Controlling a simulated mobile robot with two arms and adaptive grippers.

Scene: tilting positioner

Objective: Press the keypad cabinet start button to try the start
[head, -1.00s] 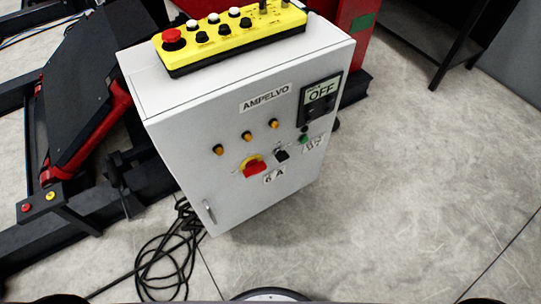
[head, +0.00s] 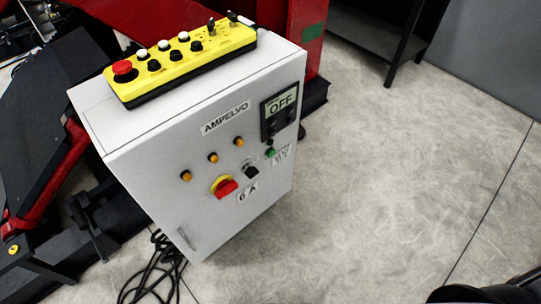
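The grey-white cabinet (head: 150,185) stands upright in the middle left, with "AMPELVO" on its front. A small green button (head: 270,152) sits just below that panel, beside a small label. Further left are a black selector (head: 251,171), a red rotary switch on yellow (head: 226,188) and amber lamps (head: 213,157). A yellow control box (head: 185,66) with a red mushroom button, several black and white buttons and small switches lies on top. No gripper is recognisable in the head view.
Dark and red machine frames (head: 38,190) stand left of and behind the cabinet. Black cables (head: 150,272) lie on the floor at its lower left. A dark table (head: 385,40) is at the back right. The floor (head: 390,190) right of the cabinet is clear.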

